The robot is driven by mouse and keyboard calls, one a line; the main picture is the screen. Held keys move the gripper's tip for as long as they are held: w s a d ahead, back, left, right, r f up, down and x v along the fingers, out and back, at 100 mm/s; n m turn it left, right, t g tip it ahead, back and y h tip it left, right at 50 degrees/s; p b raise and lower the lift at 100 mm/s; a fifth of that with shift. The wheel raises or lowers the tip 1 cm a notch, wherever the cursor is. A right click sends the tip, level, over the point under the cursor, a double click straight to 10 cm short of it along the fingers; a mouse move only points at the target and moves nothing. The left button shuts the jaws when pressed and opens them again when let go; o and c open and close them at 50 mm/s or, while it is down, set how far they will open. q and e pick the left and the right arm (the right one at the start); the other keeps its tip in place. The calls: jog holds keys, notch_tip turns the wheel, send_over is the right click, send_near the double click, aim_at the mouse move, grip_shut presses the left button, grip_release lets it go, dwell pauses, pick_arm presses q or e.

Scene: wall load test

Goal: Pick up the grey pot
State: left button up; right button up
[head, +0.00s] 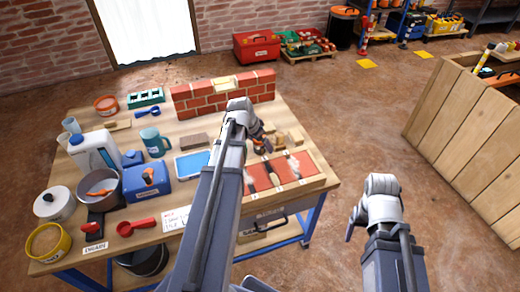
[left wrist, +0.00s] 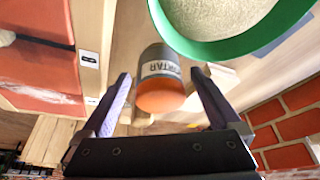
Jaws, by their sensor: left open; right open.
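In the left wrist view a grey pot (left wrist: 160,66) with an orange end and a label ending in "RTAR" lies between the fingers of my left gripper (left wrist: 160,78). The fingers are open on either side of it; I cannot tell whether they touch it. In the head view my left gripper (head: 257,132) is over the table in front of the brick wall, and its arm hides much of that spot. My right gripper (head: 356,222) is open and empty, right of the table.
A green-rimmed container (left wrist: 232,22) is close beside the pot. A low brick wall (head: 223,95) stands behind. A brick panel (head: 280,172) and wooden blocks (head: 296,137) are near. Tools and containers crowd the table's left side.

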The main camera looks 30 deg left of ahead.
pick_arm(q)
jog(key=c, duration=1.4)
jog(key=shift+r, duration=0.15)
notch_tip(320, 180, up, 10)
jog(key=p, duration=1)
jog(key=o, duration=0.7)
grip_shut()
